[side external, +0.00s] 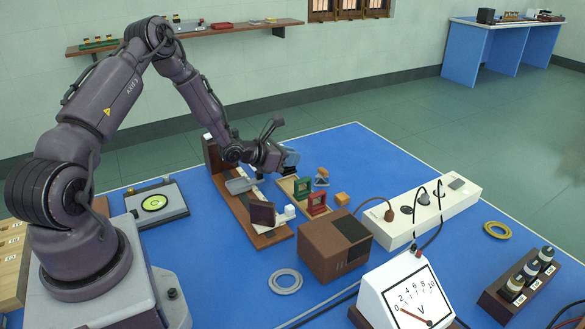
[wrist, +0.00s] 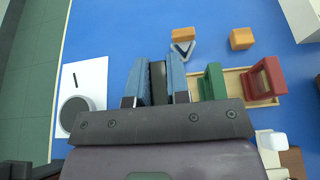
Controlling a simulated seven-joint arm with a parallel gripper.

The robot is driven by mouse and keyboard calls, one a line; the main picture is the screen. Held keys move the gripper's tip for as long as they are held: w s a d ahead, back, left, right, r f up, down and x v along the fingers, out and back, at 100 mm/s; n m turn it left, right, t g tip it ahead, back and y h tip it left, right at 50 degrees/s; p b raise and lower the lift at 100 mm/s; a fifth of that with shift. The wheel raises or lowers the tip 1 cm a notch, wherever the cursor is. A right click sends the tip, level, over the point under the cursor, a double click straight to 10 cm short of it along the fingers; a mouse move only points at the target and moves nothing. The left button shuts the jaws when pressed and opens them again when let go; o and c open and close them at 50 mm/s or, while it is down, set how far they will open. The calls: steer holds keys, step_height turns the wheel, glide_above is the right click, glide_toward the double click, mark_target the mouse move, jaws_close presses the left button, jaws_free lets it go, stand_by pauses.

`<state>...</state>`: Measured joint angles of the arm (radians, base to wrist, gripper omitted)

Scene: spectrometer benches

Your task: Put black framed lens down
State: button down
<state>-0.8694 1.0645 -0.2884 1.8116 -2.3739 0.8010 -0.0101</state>
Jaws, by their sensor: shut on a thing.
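My gripper (side external: 289,158) hangs over the blue table beside a shallow wooden tray. In the wrist view its two blue fingers (wrist: 159,84) are shut on the black framed lens (wrist: 158,82), which shows as a dark strip between them. The wooden tray (wrist: 234,82) holds a green framed lens (wrist: 214,82) and a red framed lens (wrist: 265,78), both upright. They also show in the side view, green (side external: 302,188) and red (side external: 317,204). The wrist view does not show the height of the held lens.
A glass prism (wrist: 183,50) and orange blocks (wrist: 241,39) lie beyond the tray. A brown box (side external: 335,245), white power strip (side external: 435,208) and voltmeter (side external: 405,295) stand nearer the side camera. A wooden bench (side external: 268,236) with a dark plate lies beside the tray.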

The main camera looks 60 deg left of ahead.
mark_target(292, 169)
steer(key=shift+w+a+f, duration=0.1)
steer(key=shift+w+f, duration=0.1)
steer(key=shift+w, duration=0.05)
steer(key=shift+w+a+f, duration=0.1)
steer(key=shift+w+f, duration=0.1)
steer(key=shift+f, duration=0.75)
steer(key=shift+w+a+f, duration=0.1)
steer(key=shift+w+f, duration=0.1)
steer(key=shift+f, duration=0.75)
steer(key=shift+f, duration=0.1)
steer(key=c, duration=1.1)
jaws_free()
steer(key=shift+f, duration=0.1)
